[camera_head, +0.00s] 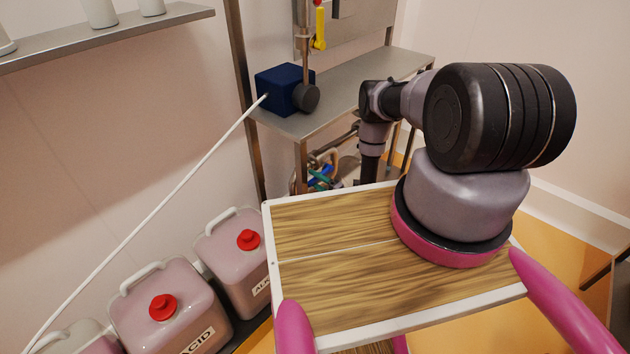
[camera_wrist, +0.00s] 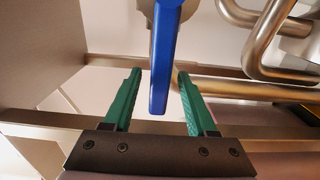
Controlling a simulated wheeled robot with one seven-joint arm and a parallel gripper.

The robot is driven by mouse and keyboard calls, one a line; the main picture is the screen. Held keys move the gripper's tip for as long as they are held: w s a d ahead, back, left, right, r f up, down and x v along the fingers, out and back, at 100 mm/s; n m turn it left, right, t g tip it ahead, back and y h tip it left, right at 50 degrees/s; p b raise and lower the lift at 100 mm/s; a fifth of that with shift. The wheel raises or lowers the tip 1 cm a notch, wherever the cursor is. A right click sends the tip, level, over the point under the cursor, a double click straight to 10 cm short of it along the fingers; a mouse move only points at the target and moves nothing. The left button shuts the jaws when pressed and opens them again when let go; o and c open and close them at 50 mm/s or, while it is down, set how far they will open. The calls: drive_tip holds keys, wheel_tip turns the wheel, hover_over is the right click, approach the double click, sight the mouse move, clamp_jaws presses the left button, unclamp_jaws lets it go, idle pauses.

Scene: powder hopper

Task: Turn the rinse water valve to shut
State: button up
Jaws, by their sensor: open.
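A blue lever handle (camera_wrist: 163,62) shows in the wrist view, coming down from a metal valve body (camera_wrist: 146,8) at the top edge. I take it for the rinse water valve; no label shows. My gripper (camera_wrist: 158,76) is open, with one green finger on each side of the lever and a gap on both sides. The lever's free end lies between the fingers in the picture, and neither finger visibly touches it. In the head view my gripper (camera_head: 318,179) is a small green patch below the steel shelf, partly hidden among pipes.
Bent metal pipes (camera_wrist: 265,40) run close on the right in the wrist view. A steel shelf (camera_head: 350,85) carries a dark blue box (camera_head: 285,88). A yellow lever (camera_head: 320,28) is above it. Pink jugs (camera_head: 165,315) with red caps stand at lower left.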

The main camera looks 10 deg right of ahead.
clamp_jaws()
idle(1.4)
